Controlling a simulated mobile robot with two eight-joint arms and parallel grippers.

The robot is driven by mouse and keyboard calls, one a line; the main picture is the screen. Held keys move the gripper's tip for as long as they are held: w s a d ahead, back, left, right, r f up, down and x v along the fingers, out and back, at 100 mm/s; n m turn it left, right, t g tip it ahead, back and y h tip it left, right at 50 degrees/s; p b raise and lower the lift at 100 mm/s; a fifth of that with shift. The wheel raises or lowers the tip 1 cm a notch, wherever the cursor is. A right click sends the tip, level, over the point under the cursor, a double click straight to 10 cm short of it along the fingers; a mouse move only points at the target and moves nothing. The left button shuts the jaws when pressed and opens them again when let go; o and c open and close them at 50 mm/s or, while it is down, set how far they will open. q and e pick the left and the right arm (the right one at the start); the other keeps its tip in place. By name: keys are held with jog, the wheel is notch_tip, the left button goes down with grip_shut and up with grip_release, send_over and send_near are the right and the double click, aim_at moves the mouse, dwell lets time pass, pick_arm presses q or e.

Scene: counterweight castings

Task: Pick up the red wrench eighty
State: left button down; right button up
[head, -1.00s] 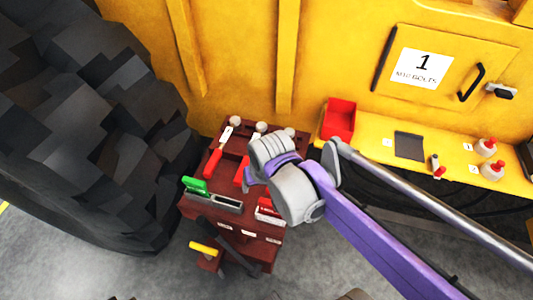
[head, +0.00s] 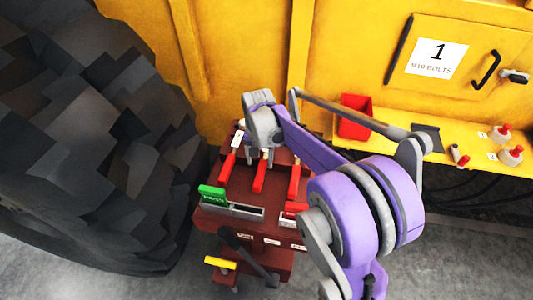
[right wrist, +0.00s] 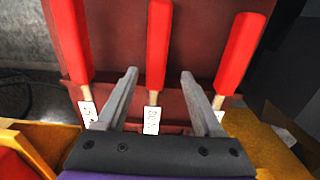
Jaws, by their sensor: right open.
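Several red-handled wrenches lie in a row on a dark red tool cart (head: 268,228). In the head view I see a left red handle (head: 228,170), a middle one (head: 259,177) and a right one (head: 294,183). In the right wrist view the middle red wrench (right wrist: 158,45) has a white tag (right wrist: 152,120) whose small upside-down print seems to include an 8 and a 0. My right gripper (right wrist: 158,75) is open, with fingers on either side of this wrench and apart from it. In the head view its fingers (head: 260,158) are partly hidden. My left gripper is out of view.
A green-handled tool (head: 211,195) and a yellow-handled one (head: 220,263) are at the cart's front. A big black tyre (head: 90,130) stands left. A yellow shelf with a red bin (head: 355,117) is at right. A yellow machine wall rises behind.

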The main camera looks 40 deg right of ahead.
aim_at(261, 167)
jog(key=f, duration=0.5)
jog(key=shift+s+f+b, duration=0.1)
jog(key=shift+s+b, duration=0.2)
grip_shut()
dwell(1.1)
